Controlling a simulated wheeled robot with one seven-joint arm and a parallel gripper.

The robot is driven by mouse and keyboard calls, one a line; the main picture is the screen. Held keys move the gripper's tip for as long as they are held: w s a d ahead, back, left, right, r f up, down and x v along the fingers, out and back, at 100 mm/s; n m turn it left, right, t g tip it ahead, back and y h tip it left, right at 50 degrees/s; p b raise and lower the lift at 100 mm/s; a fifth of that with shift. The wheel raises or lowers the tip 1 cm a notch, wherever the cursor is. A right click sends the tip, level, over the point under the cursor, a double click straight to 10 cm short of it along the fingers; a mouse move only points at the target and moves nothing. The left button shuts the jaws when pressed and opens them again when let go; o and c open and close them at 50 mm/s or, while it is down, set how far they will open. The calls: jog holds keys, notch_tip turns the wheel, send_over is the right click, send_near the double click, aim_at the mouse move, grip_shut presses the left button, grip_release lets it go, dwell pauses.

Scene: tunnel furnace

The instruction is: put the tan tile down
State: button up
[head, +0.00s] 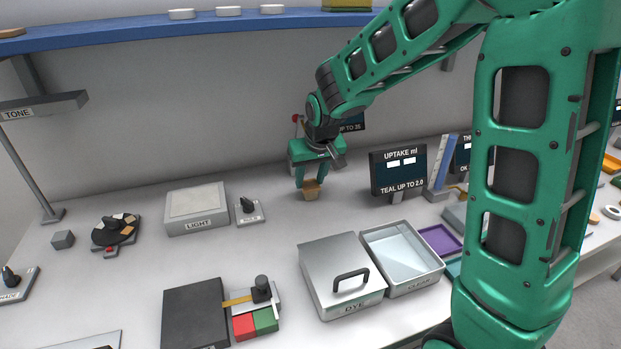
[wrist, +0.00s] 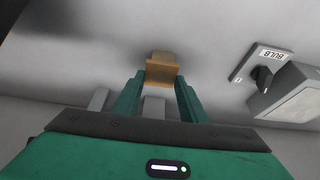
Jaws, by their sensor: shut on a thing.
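The tan tile (head: 311,190) is held at the tips of my gripper (head: 310,180), above or at the white bench near the back wall in the head view. In the wrist view the tan tile (wrist: 162,70) sits between the two green fingers of my gripper (wrist: 160,85). The gripper is shut on it. I cannot tell whether the tile's lower edge touches the bench.
The dark UPTAKE display (head: 398,170) stands to the right of the gripper. The knob switch (head: 248,210) and LIGHT box (head: 196,207) are to the left. The lidded DYE box (head: 342,275) and open tray (head: 402,256) are in front. Bare bench surrounds the tile.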

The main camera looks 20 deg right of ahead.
jog(key=o, duration=1.1)
jog(key=shift+f, duration=0.1)
jog(key=shift+c, duration=0.2)
jog(key=v, duration=1.2)
jog(key=s+d+f+m+g, duration=0.1)
jog(key=s+d, duration=0.4)
jog(key=s, duration=0.2)
jog(key=s+d+f+m+g, duration=0.1)
jog(key=s+d+m, duration=0.1)
jog(key=s+d, duration=0.4)
jog(key=s+d+f+m+g, duration=0.1)
jog(key=s+d+f, duration=0.1)
jog(key=s+d, duration=0.3)
jog(key=shift+s+d+m+g+h, duration=0.15)
jog(key=shift+s+m, duration=0.05)
jog(key=shift+s, duration=1)
jog(key=shift+s+d+m+g+h, duration=0.15)
jog(key=shift+s+m, duration=0.05)
jog(key=shift+s, duration=1)
jog(key=s+d+f+m+g, duration=0.1)
jog(key=s+f, duration=0.1)
jog(key=s, duration=0.6)
jog(key=shift+s+m+y, duration=0.3)
jog(key=shift+s+y, duration=0.1)
jog(key=shift+f, duration=0.1)
